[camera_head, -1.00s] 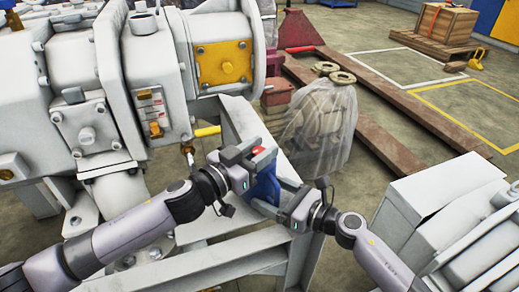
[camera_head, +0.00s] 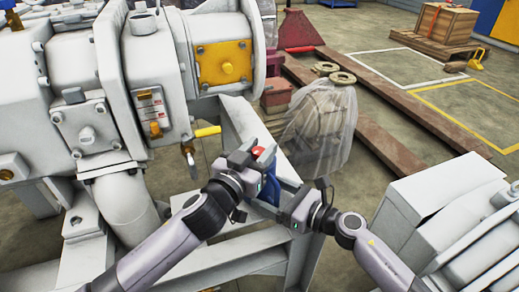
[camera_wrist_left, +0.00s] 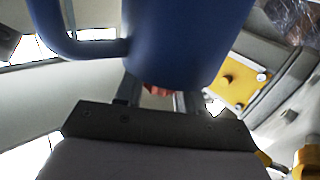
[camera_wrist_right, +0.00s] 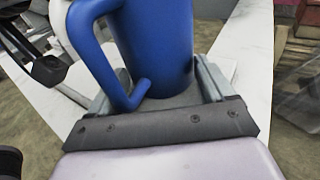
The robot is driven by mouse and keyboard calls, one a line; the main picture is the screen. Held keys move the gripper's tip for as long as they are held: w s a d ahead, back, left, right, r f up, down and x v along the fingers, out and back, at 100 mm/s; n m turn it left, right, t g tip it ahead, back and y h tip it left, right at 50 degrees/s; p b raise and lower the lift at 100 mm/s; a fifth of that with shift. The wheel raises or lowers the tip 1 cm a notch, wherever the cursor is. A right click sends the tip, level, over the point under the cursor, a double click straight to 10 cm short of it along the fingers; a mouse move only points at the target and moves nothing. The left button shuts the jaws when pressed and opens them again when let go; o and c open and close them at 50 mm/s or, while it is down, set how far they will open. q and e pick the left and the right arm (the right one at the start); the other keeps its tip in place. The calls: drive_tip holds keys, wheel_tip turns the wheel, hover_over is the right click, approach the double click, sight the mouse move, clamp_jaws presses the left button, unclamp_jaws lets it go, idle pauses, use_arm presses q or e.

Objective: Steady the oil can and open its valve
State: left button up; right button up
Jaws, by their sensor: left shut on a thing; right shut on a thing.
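The blue oil can (camera_head: 268,190) stands upright on the pale frame, partly hidden between my two grippers. It fills the upper part of the left wrist view (camera_wrist_left: 185,40), and its handle and body show in the right wrist view (camera_wrist_right: 160,40). Its red valve (camera_head: 257,152) is at the top. My left gripper (camera_head: 250,155) is shut on the red valve, its fingers on either side of it in the left wrist view. My right gripper (camera_head: 283,188) is shut around the can's lower body, below and beside the handle.
Large white machinery (camera_head: 70,60) with a yellow plate (camera_head: 223,63) stands at the left. A plastic-wrapped object (camera_head: 320,120) is behind the can. White metal boxes (camera_head: 440,210) stand at the right.

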use_arm(q)
drive_tip(key=o, duration=1)
drive_tip(key=shift+c, duration=0.2)
drive_tip(key=v, duration=1.2)
